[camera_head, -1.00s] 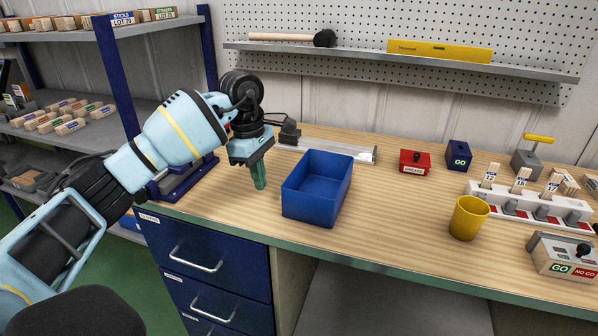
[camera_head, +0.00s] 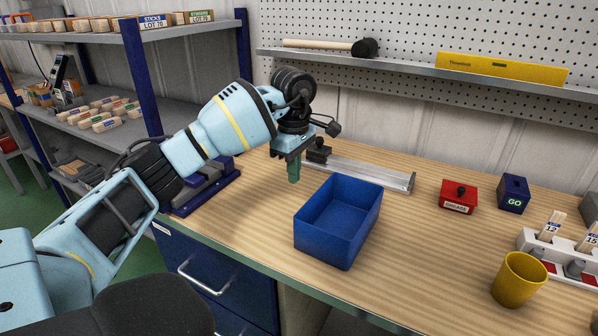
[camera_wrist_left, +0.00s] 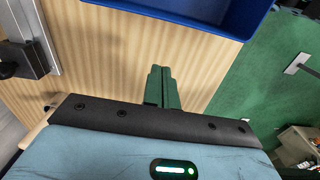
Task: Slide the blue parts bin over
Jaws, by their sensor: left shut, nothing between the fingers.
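The blue parts bin (camera_head: 338,226) is an open, empty box standing upright on the wooden bench, near its front edge. In the left wrist view the bin (camera_wrist_left: 205,14) shows at the top, beyond the fingertips. My left gripper (camera_head: 294,174) points down just left of and behind the bin. Its green fingers are together and hold nothing. In the left wrist view the closed fingers (camera_wrist_left: 160,82) are apart from the bin, with bare wood between. My right gripper is in neither view.
A metal rail (camera_head: 358,172) lies behind the bin. A red box (camera_head: 458,197), a dark GO box (camera_head: 513,194) and a yellow cup (camera_head: 518,279) stand to the right. The bench right of the bin (camera_head: 420,240) is clear.

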